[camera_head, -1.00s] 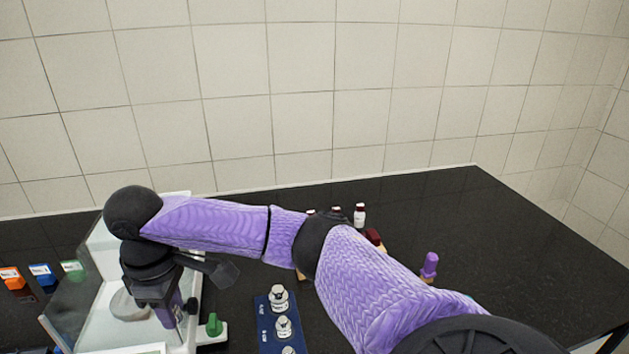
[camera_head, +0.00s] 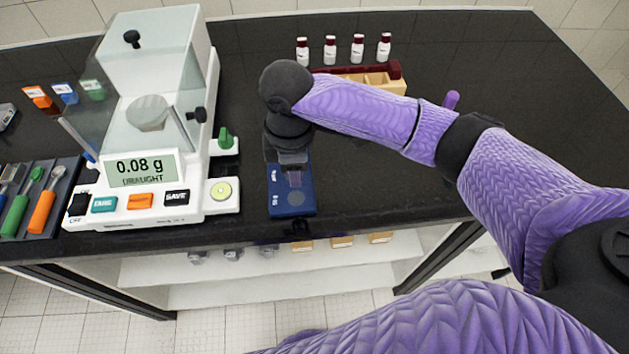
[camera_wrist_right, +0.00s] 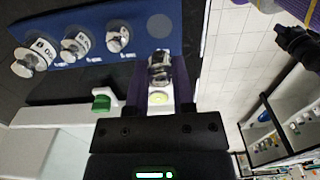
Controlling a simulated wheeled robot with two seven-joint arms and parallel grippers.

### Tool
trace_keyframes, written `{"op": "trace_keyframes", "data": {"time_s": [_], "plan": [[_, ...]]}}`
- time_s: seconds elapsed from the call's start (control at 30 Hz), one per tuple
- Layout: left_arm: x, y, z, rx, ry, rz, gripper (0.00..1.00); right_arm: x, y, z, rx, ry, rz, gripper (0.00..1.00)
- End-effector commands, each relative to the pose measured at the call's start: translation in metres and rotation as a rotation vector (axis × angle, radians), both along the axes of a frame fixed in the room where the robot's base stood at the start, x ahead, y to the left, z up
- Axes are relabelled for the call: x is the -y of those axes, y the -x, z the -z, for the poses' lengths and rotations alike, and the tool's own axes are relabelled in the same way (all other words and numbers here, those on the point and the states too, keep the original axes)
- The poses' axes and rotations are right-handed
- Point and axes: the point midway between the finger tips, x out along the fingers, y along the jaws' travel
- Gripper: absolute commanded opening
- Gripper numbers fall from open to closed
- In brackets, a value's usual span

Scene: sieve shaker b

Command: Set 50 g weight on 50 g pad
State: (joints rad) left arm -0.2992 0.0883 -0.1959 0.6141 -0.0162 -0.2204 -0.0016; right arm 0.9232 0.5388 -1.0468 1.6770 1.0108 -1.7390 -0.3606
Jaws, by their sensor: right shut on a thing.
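My right gripper (camera_head: 294,178) is over the near part of a dark blue board (camera_head: 278,205) beside the balance. In the right wrist view the gripper (camera_wrist_right: 160,92) is shut on a small metal weight (camera_wrist_right: 160,66), its label not readable. The blue board (camera_wrist_right: 185,45) there has an empty grey round pad (camera_wrist_right: 159,27) near its end; the held weight is just beside it. The pad also shows in the head view (camera_head: 296,198). Other weights stand in a row on the board (camera_wrist_right: 76,45). A black shape (camera_wrist_right: 297,45) may be my left gripper; its jaws are unclear.
The balance (camera_head: 150,190) reads 0.08 g with a draught notice, close left of the board. A green knob (camera_head: 225,138) sticks out from its side. White bottles (camera_head: 330,50) and a wooden rack (camera_head: 385,83) stand behind.

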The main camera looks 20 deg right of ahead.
Motion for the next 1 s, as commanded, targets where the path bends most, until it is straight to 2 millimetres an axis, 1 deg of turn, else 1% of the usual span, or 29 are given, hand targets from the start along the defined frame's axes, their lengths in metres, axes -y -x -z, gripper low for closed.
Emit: {"op": "trace_keyframes", "data": {"time_s": [0.03,0.07,0.2,0.3,0.67,0.7,0.77,0.8,0.83,0.87,1.0], "plan": [[0.0,0.001,0.006,-0.002,0.0,0.0,0.0,0.0,0.0,0.012,-0.002,0.002,0.002,0.0],[0.0,0.001,0.007,-0.003,-0.001,0.0,0.0,0.0,0.0,0.017,-0.001,0.001,0.002,0.0],[-0.001,0.003,0.019,-0.007,-0.003,0.0,0.0,0.001,0.0,0.051,-0.002,0.001,0.002,0.0],[-0.003,0.003,0.023,-0.008,-0.004,0.0,0.0,0.0,0.0,0.066,-0.001,0.001,0.002,0.0],[-0.005,0.002,0.022,-0.004,-0.006,0.005,0.0,0.001,0.0,0.069,0.001,0.001,0.004,0.0],[-0.005,0.002,0.022,-0.004,-0.006,0.005,0.0,0.001,0.0,0.069,0.002,0.001,0.004,0.37],[-0.005,0.002,0.022,-0.004,-0.006,0.005,0.0,0.001,0.0,0.069,0.002,0.001,0.004,0.49],[-0.004,0.002,0.022,-0.004,-0.005,0.005,0.0,0.001,0.0,0.069,0.002,0.002,0.004,0.58],[-0.004,0.002,0.022,-0.003,-0.005,0.005,0.0,0.001,0.0,0.069,0.002,0.002,0.004,0.64],[-0.004,0.002,0.022,-0.003,-0.005,0.005,0.0,0.001,0.0,0.069,0.002,0.002,0.004,0.65],[-0.002,0.002,0.022,-0.004,-0.002,0.003,0.0,0.001,0.0,0.068,0.002,0.002,0.004,0.65]]}}
